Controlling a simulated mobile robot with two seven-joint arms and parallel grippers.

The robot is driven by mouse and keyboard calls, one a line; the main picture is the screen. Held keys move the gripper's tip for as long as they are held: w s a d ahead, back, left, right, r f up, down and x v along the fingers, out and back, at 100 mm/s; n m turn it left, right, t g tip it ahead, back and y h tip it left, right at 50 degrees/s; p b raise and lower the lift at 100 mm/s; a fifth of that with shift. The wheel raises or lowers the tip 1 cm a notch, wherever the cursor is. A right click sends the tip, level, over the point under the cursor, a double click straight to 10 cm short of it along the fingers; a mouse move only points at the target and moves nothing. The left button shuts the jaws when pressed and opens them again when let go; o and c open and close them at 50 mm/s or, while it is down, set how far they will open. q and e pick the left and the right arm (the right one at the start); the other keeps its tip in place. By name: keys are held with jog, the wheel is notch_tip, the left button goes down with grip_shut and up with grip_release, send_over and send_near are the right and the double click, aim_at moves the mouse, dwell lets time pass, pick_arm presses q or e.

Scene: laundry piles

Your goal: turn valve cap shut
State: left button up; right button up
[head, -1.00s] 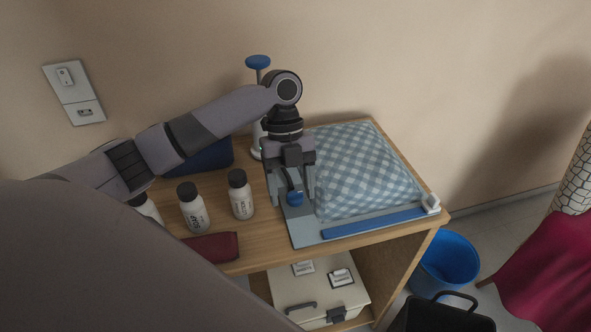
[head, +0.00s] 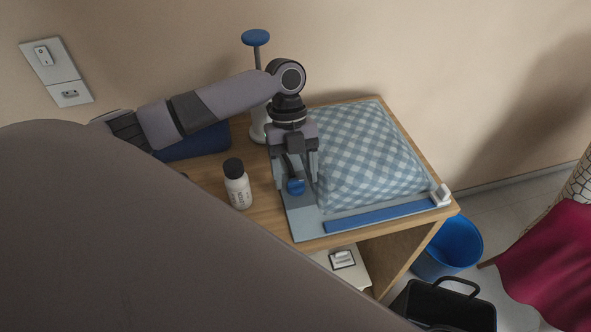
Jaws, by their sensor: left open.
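The blue round valve cap (head: 296,187) sits on the grey-blue left border of a flat storage bag (head: 305,225) on the wooden table. The bag holds blue-and-white checked fabric (head: 365,155). My left gripper (head: 298,178) points down over the cap, its open fingers on either side of it. I cannot tell whether the fingers touch the cap. The gripper hides part of the bag's left border. My right gripper is not in view.
A blue seal strip (head: 380,219) with a white slider (head: 441,195) runs along the bag's front edge. A white bottle (head: 238,186) stands left of the gripper. A blue-handled pump (head: 257,85) stands behind. A blue bucket (head: 448,248) is on the floor right.

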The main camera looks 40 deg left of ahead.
pick_arm(q)
jog(key=shift+s+d+f, duration=0.1)
jog(key=shift+d+f, duration=0.05)
jog(key=shift+f, duration=0.35)
jog(key=c, duration=1.1)
jog(key=shift+o, duration=0.2)
jog(key=shift+r+n+p, duration=0.2)
jog(key=shift+n+p, duration=0.3)
jog(key=shift+p, duration=0.4)
jog(key=shift+s+n+t+h+p, duration=0.1)
jog(key=shift+n+t+h+p, duration=0.3)
jog(key=shift+n+p, duration=0.7)
jog(key=shift+f+n+t+p, duration=0.1)
jog(key=shift+n+t+p, duration=0.25)
jog(key=shift+n, duration=0.25)
jog(key=shift+n+t, duration=0.45)
jog(key=shift+n, duration=0.95)
